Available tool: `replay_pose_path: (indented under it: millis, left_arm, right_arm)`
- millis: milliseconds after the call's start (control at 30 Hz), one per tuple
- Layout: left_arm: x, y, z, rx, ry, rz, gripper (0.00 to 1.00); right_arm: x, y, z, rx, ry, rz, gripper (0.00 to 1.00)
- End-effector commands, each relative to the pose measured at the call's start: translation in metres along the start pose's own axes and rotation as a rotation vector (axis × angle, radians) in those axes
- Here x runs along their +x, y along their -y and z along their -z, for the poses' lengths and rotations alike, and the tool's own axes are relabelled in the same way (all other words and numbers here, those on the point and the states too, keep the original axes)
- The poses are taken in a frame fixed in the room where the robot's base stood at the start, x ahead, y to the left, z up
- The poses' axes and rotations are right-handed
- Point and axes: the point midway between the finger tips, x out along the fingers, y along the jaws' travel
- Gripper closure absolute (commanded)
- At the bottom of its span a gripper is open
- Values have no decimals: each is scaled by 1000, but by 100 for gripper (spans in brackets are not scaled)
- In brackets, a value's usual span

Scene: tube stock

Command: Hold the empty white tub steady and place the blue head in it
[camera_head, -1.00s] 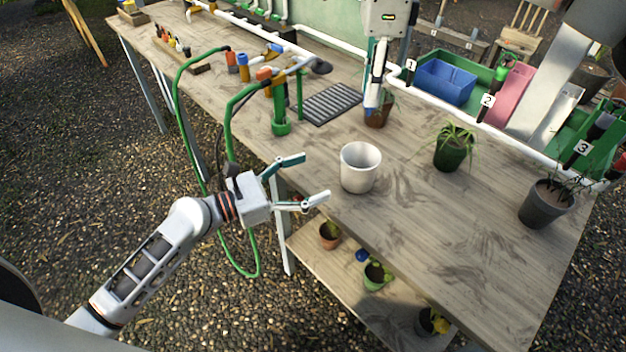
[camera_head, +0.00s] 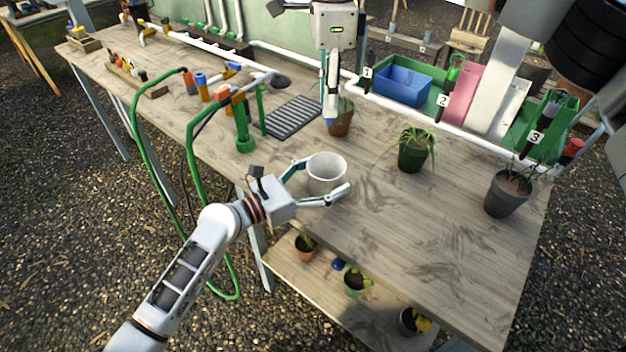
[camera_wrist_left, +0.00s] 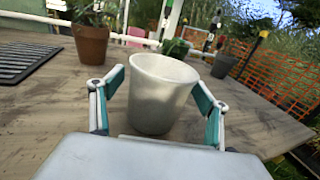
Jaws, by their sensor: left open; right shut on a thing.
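The white tub (camera_head: 327,172) stands upright on the table near its front edge, and nothing shows inside it. My left gripper (camera_head: 322,180) is open with one finger on each side of the tub. In the left wrist view the tub (camera_wrist_left: 162,95) stands between the spread fingers, with a small gap at the left finger; contact at the right finger cannot be told. My right gripper (camera_head: 329,112) points down beyond the tub, in front of a terracotta pot. It is shut on a small blue piece (camera_head: 330,123), likely the blue head, mostly hidden by the fingers.
The terracotta pot (camera_head: 343,120) stands behind the tub, and a dark green plant pot (camera_head: 413,154) to its right. A grey pot (camera_head: 508,194) stands farther right. A black grate (camera_head: 293,117) and hose fittings with green hoses lie left. The table's front right is clear.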

Motion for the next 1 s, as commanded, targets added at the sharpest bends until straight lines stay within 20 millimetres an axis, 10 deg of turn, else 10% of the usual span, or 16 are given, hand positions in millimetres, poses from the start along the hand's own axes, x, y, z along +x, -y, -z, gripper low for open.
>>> replay_pose_path:
  millis: [367,533,1000]
  left_arm:
    - [4,0,0,1,0,1,27]
    - [4,0,0,1,0,1,66]
    - [4,0,0,1,0,1,66]
  right_arm:
    - [0,0,0,0,0,0,86]
    - [0,0,0,0,0,0,86]
    - [19,0,0,0,-1,-2,86]
